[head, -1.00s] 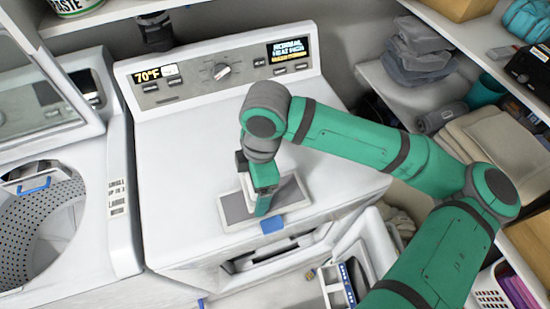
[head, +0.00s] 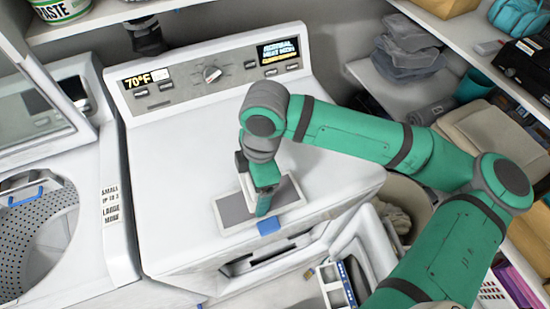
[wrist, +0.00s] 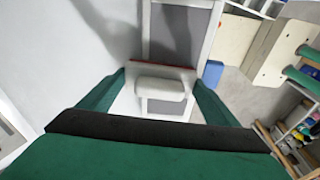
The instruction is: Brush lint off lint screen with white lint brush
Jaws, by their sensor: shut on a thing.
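The lint screen (head: 236,211) lies flat on top of the white dryer, with grey mesh panels, a white frame and a blue tab (head: 268,226) at its front edge. My gripper (head: 263,207) is over the middle of the screen, pointing down. In the wrist view, the white lint brush (wrist: 160,90) sits between the two green fingers, which are shut on it. A reddish strip shows along its far edge. The screen (wrist: 180,32) extends beyond the brush in that view. I cannot tell whether the brush touches the mesh.
The dryer top (head: 190,150) is clear around the screen. An open top-loading washer (head: 40,225) stands at left. Shelves with folded cloth (head: 405,65) and boxes are at right. An open door or panel (head: 362,255) is below the dryer's front edge.

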